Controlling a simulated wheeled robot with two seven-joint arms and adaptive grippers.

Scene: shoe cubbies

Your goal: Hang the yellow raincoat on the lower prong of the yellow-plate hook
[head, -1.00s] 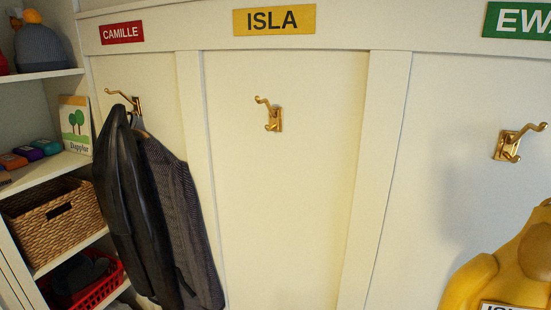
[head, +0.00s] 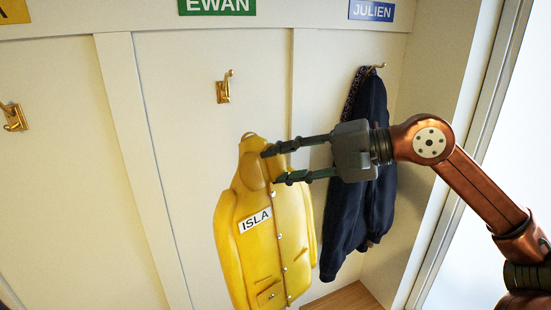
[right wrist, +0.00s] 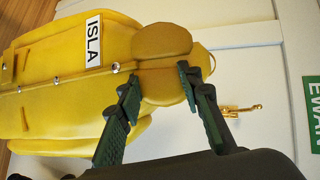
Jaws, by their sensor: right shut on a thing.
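The yellow raincoat (head: 243,265), with a white ISLA label, hangs upright from my right gripper (head: 271,167) in front of the wall panel under the green EWAN plate. The gripper is shut on its collar, below the loop at the top. The right wrist view also shows the coat (right wrist: 60,75) and the fingers (right wrist: 160,82) at the collar. The yellow plate (head: 14,12) is cut off at the top left of the head view. Its brass hook (head: 14,117) shows at the left edge, bare and apart from the coat. My left gripper is out of view.
The EWAN plate (head: 217,6) has a bare brass hook (head: 223,87) just above the coat. A dark blue coat (head: 345,225) hangs under the blue JULIEN plate (head: 371,10), behind my right gripper. The panel left of the raincoat is clear.

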